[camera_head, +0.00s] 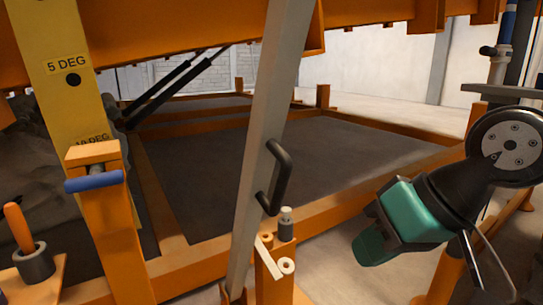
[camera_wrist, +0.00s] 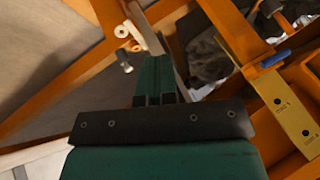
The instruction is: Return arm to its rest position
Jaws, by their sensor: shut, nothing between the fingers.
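My gripper (camera_head: 372,246) hangs in the air at the right of the head view, teal and black, pointing down to the left. It is apart from the sandbed frame there. In the wrist view its two teal fingers (camera_wrist: 155,80) lie together, shut, with nothing seen between them. My arm's dark round joint shows above it at the right edge of the head view; the rest of my arm is mostly out of view.
A grey prop (camera_head: 258,150) with a black handle (camera_head: 279,178) stands left of my gripper. A white ringed latch (camera_head: 286,266) is at its foot. The orange frame (camera_head: 335,208) surrounds a dark bed (camera_head: 300,160). A yellow marked bar (camera_head: 72,75) and blue-handled pin (camera_head: 95,182) are left.

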